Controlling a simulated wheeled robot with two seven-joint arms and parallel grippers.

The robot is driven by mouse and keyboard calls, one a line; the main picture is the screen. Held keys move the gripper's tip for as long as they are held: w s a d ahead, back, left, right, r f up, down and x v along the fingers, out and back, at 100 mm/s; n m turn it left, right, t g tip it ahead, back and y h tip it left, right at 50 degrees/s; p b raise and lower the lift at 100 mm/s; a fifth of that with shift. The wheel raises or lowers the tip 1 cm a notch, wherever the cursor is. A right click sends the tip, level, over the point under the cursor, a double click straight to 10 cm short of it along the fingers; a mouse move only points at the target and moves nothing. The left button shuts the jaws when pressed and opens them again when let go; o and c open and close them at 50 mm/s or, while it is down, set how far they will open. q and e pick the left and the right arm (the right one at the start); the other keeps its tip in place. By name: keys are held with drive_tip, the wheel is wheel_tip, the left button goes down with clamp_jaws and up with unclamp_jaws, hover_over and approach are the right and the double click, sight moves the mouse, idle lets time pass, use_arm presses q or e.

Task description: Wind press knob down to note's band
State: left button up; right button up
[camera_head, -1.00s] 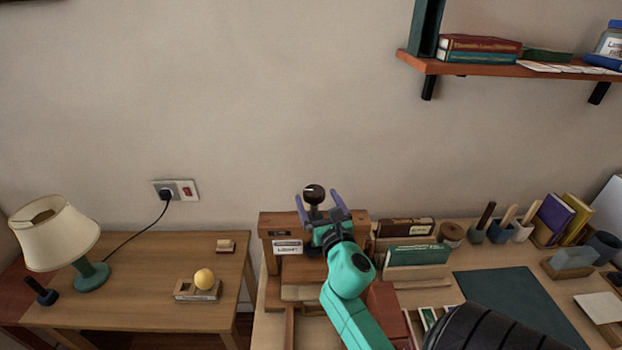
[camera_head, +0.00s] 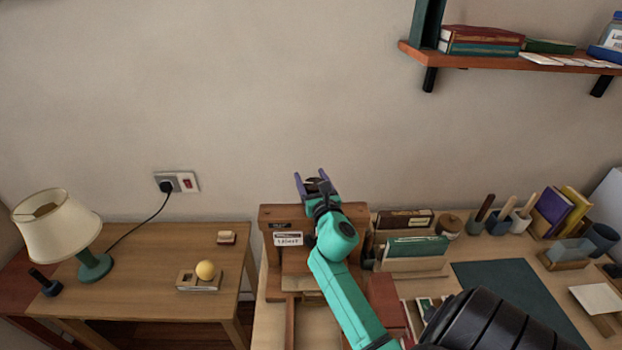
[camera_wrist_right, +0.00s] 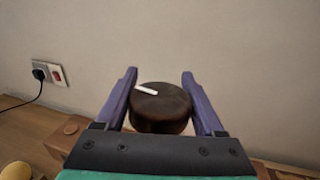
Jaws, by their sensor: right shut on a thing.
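The press is a wooden frame (camera_head: 268,218) at the left end of the desk, with a white note (camera_head: 288,239) on its front left; its print is too small to read. The dark round press knob (camera_head: 313,182) is above the top beam, partly hidden by my right gripper (camera_head: 311,178). In the right wrist view the knob (camera_wrist_right: 160,108) is dark brown with a white mark on its top. The purple fingers of my right gripper (camera_wrist_right: 160,85) are on either side of it, shut on it. The knob's screw is hidden. My left gripper is not in view.
A side table at left bears a lamp (camera_head: 58,226) and a yellow ball (camera_head: 206,270) on a small wooden block. Books (camera_head: 415,247) and pen cups stand right of the press. A wall shelf (camera_head: 470,66) is at upper right.

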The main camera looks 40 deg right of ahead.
drive_tip(key=m+h+b, duration=0.1)
drive_tip(key=m+g+h+b, duration=0.1)
drive_tip(key=shift+s+d+f+h, duration=0.15)
drive_tip(key=shift+d+h, duration=0.05)
drive_tip(key=shift+h, duration=0.1)
drive_tip(key=shift+s+d+m+g+h+b, duration=0.1)
drive_tip(key=shift+d+m+g+h+b, duration=0.1)
drive_tip(key=shift+m+g+h+b, duration=0.8)
drive_tip(key=m+g+h, duration=0.2)
drive_tip(key=g, duration=0.1)
drive_tip(key=m+g+h, duration=0.1)
drive_tip(key=shift+s+d+r+g+h, duration=0.25)
drive_tip(key=shift+s+d+g+h, duration=0.05)
drive_tip(key=shift+s+h, duration=0.1)
drive_tip(key=shift+s+d+r+m+g+h+b, duration=0.1)
drive_tip(key=shift+s+m+g+h+b, duration=0.2)
drive_tip(key=shift+m+g, duration=0.65)
drive_tip(key=shift+s+d+m+g+h+b, duration=0.15)
drive_tip(key=shift+m+g+h, duration=0.2)
drive_tip(key=shift+m+g, duration=0.55)
drive_tip(key=shift+s+a+r+m+g+h+b, duration=0.15)
drive_tip(key=shift+m+g+h, duration=0.3)
drive_tip(key=shift+g, duration=0.8)
drive_tip(key=shift+d+f, duration=0.1)
drive_tip(key=o, duration=1.4)
drive_tip(key=shift+c, duration=0.2)
drive_tip(key=shift+f, duration=0.1)
